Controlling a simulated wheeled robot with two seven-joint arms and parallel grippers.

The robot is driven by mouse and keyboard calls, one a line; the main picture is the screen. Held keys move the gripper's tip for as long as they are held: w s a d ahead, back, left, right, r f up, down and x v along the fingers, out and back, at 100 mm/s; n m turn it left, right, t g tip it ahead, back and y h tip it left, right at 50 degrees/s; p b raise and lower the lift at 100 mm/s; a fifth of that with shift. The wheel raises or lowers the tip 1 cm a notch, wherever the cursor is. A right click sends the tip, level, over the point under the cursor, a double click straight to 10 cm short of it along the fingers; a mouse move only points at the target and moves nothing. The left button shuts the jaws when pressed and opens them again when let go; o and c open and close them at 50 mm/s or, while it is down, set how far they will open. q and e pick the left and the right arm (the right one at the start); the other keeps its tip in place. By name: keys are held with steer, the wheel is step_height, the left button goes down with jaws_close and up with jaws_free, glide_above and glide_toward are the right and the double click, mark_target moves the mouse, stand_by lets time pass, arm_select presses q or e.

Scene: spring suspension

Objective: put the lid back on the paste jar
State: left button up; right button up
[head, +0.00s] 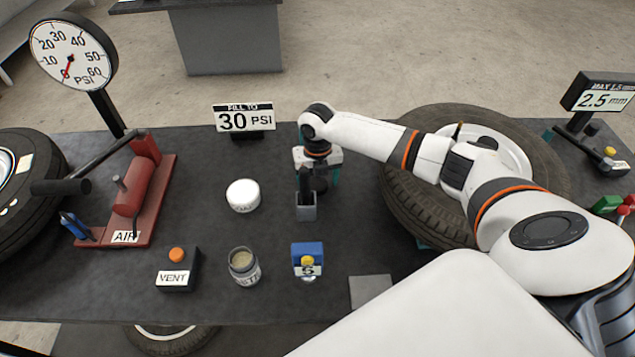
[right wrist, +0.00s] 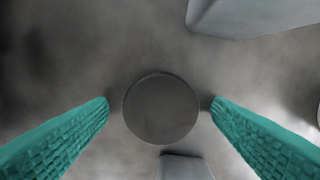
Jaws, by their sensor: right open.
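The paste jar (head: 244,267) stands open on the dark table, with beige paste showing at its mouth. Its white lid (head: 243,195) lies apart from it, farther back on the table. My right gripper (head: 318,174) points down to the right of the lid, behind a small grey holder. In the right wrist view its teal fingers (right wrist: 160,108) are spread, with a dark round thing (right wrist: 160,108) between them; I cannot tell what it is or whether they touch it. My left gripper is out of view.
The grey holder (head: 306,212) has a dark upright handle in it. A tyre (head: 420,205) lies under my right arm. Table around the lid is clear.

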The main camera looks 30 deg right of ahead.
mark_target(317, 183)
steer(key=shift+c, duration=0.2)
steer(key=c, duration=1)
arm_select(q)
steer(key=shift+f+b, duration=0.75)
arm_select(e)
step_height(317, 183, up, 10)
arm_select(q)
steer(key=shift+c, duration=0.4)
